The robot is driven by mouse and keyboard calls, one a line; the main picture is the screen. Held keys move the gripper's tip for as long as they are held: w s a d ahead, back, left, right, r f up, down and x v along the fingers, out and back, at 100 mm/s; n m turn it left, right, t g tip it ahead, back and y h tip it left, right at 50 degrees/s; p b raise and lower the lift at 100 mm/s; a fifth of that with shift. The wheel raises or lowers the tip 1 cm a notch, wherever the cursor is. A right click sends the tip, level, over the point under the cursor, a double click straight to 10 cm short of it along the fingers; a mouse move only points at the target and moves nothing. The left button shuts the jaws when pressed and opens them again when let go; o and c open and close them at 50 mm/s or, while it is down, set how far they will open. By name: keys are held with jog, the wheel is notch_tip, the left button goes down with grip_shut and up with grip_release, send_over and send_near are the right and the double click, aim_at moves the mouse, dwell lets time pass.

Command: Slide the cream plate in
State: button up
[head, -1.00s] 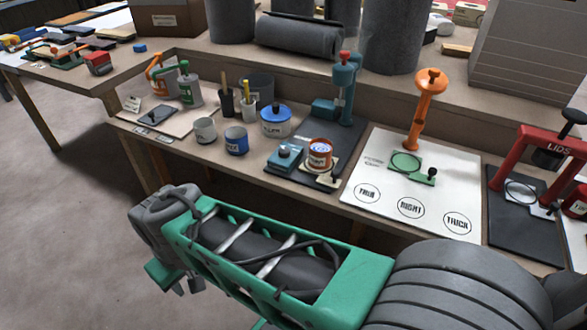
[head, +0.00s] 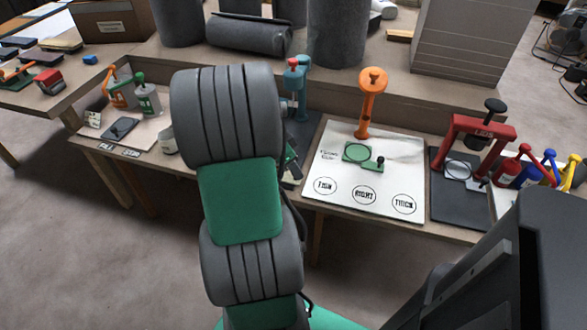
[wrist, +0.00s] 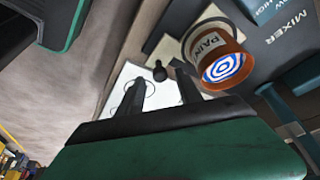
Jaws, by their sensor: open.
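The cream plate (wrist: 170,48) shows in the wrist view, with a black knob (wrist: 158,69) at its near end. An orange paint can (wrist: 215,52) with a blue-and-white ringed top is at the plate, by the dark mixer base (wrist: 285,32). My gripper (wrist: 161,78) is open, and its two fingers point toward the knob, which shows between their tips. I cannot tell how far apart knob and fingers are. The upper part of the teal mixer (head: 301,82) shows behind the arm.
Right of the mixer lies a white board (head: 318,205) with printed circles, a green plate (head: 357,153) and an orange stand (head: 367,105). Further right stands a red press (head: 480,130). Grey rolls and a box fill the bench's rear. Floor in front is open.

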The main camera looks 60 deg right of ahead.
jog(key=shift+s+d+f, duration=0.1)
jog(key=shift+d+f, duration=0.1)
jog(key=shift+f, duration=0.4)
jog(key=shift+c, duration=0.4)
grip_shut()
dwell(0.6)
